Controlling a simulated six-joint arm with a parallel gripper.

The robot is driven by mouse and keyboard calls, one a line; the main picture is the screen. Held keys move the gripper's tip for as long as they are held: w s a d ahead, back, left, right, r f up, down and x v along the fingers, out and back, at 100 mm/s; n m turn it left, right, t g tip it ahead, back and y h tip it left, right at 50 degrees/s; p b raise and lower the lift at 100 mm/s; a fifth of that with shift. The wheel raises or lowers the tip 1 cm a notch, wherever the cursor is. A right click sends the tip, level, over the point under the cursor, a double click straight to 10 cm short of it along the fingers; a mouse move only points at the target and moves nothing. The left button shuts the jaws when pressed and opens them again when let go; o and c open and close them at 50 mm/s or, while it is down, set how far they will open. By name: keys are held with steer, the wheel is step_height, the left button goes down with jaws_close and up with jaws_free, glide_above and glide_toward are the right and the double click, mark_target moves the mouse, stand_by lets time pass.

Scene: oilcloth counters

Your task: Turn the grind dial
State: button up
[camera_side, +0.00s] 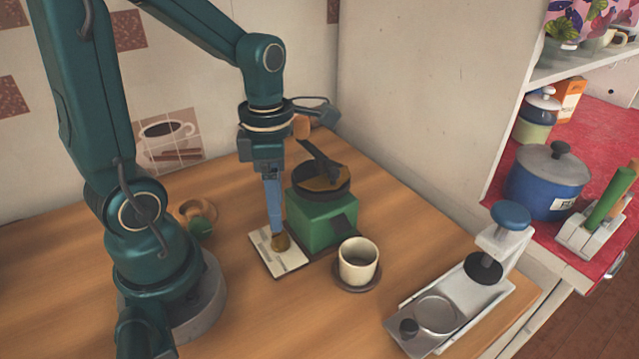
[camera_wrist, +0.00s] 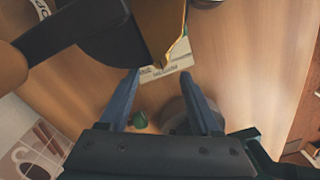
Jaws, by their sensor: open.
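The coffee grinder has a green body (camera_side: 322,222) with a dark bowl and a black crank (camera_side: 322,160) on top, ending in a wooden knob (camera_side: 301,126). The bowl's edge and crank fill the top left of the wrist view (camera_wrist: 90,32). A small brown knob (camera_side: 281,242), which may be the grind dial, shows low at the grinder's left. My gripper (camera_side: 275,228) points down beside the grinder, its tips close to that knob. In the wrist view its fingers (camera_wrist: 160,73) are apart with nothing visibly held. Whether they straddle the knob cannot be told.
A pale printed card (camera_side: 290,266) lies under the fingertips. A cup (camera_side: 358,260) on a dark saucer stands right of it, and a metal press (camera_side: 470,290) farther right. The wall is behind.

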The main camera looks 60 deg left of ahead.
mark_target(279, 235)
steer(key=shift+f, duration=2.85)
jaws_close()
